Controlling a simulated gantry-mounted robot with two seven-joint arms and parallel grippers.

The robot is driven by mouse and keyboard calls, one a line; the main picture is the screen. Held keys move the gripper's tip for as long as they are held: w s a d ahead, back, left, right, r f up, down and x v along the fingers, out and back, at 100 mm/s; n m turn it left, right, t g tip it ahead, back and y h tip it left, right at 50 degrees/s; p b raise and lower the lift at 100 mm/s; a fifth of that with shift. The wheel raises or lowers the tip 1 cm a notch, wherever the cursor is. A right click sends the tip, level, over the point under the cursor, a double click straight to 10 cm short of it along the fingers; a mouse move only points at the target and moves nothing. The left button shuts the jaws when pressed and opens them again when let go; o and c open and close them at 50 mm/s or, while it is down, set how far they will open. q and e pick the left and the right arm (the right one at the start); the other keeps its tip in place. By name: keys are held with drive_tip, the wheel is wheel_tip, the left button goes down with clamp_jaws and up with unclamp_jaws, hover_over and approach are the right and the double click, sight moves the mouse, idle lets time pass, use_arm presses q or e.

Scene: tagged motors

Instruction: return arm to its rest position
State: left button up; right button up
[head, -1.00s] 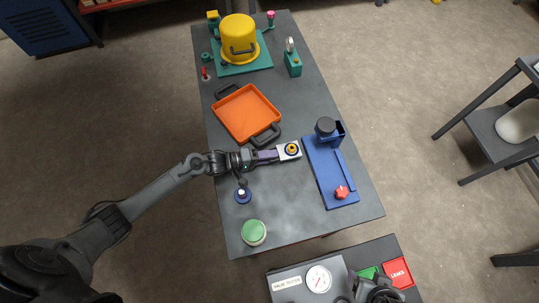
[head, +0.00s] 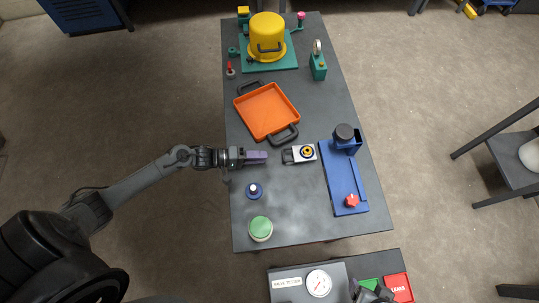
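My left gripper (head: 256,157), with purple fingers, is above the left part of the dark table (head: 290,205). It points right toward a small motor (head: 299,154) with a white plate and a dark and yellow round part. A clear gap separates the fingertips from the motor, which lies apart from the gripper. Whether the fingers are spread cannot be made out. A dark part at the bottom edge, by the green and red bins, looks like my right gripper (head: 372,292). It is mostly cut off.
An orange tray (head: 266,112) lies behind the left gripper. A blue fixture (head: 343,183) stands right of the motor. A gauge box (head: 310,284) is at the bottom.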

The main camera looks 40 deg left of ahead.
use_arm(q)
drive_tip(key=shift+s+a+r, duration=0.2)
drive_tip(key=shift+s+a, duration=0.25)
drive_tip(key=shift+a, duration=0.1)
